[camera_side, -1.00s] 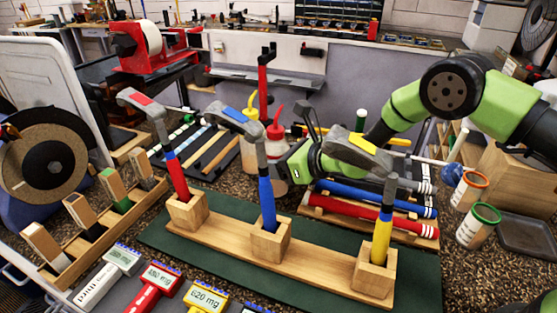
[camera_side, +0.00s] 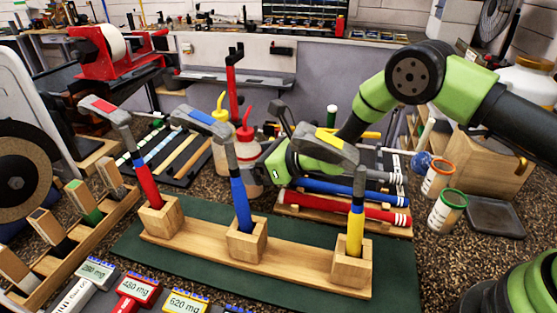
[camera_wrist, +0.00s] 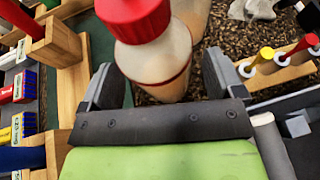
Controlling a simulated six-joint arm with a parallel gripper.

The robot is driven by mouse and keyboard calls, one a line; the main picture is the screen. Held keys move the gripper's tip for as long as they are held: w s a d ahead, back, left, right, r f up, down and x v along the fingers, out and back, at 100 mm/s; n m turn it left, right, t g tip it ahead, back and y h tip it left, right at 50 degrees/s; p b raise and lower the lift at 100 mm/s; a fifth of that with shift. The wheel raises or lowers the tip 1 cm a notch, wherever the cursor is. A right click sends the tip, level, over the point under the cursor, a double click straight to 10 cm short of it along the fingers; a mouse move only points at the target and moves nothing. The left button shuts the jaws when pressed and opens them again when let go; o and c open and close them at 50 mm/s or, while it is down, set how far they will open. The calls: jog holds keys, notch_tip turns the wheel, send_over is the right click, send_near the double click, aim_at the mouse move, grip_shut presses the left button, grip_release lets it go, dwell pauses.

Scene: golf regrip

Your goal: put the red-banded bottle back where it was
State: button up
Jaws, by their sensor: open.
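In the side view, a bottle with a red nozzle (camera_side: 246,132) stands behind the row of clubs, beside a bottle with a yellow nozzle (camera_side: 219,128). The green body of my gripper (camera_side: 268,163) is next to the red-nozzle bottle; club heads partly hide both.
Three upright clubs with red, blue and yellow grips stand in a wooden holder (camera_side: 200,247) on a green mat, in front of the bottles. A rack of red and blue grips (camera_side: 345,205) lies to the right.

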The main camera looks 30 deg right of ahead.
jog(key=v, duration=0.8)
jog(key=shift+s+d+f, duration=0.1)
jog(key=shift+s+d, duration=0.1)
jog(key=shift+s, duration=0.1)
jog(key=s+a+r+n+g+y, duration=0.2)
jog(key=s+r+n, duration=0.3)
jog(key=r, duration=0.5)
jog(key=s+a+r+n+g+y, duration=0.2)
jog(key=s+r+n+g, duration=0.1)
jog(key=r+n, duration=0.55)
jog(key=s+d+r+n+h, duration=0.1)
jog(key=s+d+n+h, duration=0.3)
jog(key=s, duration=0.5)
jog(key=s+d+r+n+h, duration=0.2)
jog(key=s+d+n+h, duration=0.3)
jog(key=s+d+n, duration=0.2)
jog(key=shift+s+d+t, duration=0.4)
jog(key=shift+s+d, duration=0.35)
jog(key=shift+s, duration=0.35)
jog(key=shift+r, duration=0.15)
